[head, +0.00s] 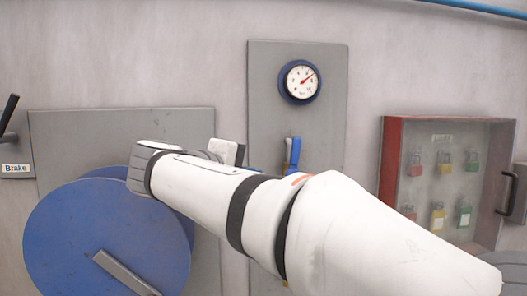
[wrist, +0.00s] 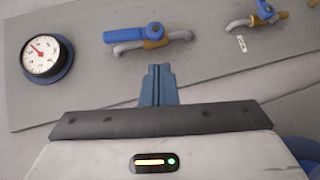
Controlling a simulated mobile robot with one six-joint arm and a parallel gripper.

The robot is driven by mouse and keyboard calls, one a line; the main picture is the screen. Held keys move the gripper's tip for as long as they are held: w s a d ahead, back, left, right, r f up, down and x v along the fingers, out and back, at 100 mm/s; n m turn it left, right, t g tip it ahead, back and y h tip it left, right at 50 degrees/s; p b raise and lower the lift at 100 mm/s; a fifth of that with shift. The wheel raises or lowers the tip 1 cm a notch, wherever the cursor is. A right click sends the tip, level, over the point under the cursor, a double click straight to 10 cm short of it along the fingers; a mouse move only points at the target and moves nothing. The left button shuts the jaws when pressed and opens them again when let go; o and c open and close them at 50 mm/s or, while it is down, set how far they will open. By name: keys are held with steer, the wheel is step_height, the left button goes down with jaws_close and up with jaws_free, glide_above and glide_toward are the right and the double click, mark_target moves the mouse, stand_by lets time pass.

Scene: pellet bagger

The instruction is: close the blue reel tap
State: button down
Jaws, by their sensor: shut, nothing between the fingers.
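Two blue-handled taps show on the grey panel in the wrist view. The nearer-to-gauge tap (wrist: 140,34) has its handle roughly in line with its pipe. The other tap (wrist: 264,11), at the top right, has its handle turned across its pipe, with a small white tag beside it. I cannot read which one belongs to the reel. In the head view one blue handle (head: 292,153) stands upright below the gauge; my arm hides the panel below it. My gripper (wrist: 158,70) is shut and empty, apart from both taps, below the nearer-to-gauge one in the wrist picture.
A round gauge (head: 300,82) sits above the handle. A red-framed lock cabinet (head: 393,160) with several padlocks is at the right. Bare wall lies between panel and cabinet.

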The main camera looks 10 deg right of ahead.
steer(key=a+r+t, duration=0.1)
steer(key=a+r, duration=0.2)
steer(key=r, duration=0.2)
steer(key=h+p, duration=0.1)
steer(key=p, duration=0.3)
glide_toward(291, 147)
steer(key=x, duration=0.6)
steer(key=shift+w+a+f, duration=0.1)
steer(key=shift+w+f, duration=0.05)
steer(key=shift+w, duration=0.1)
steer(key=shift+w+f, duration=0.1)
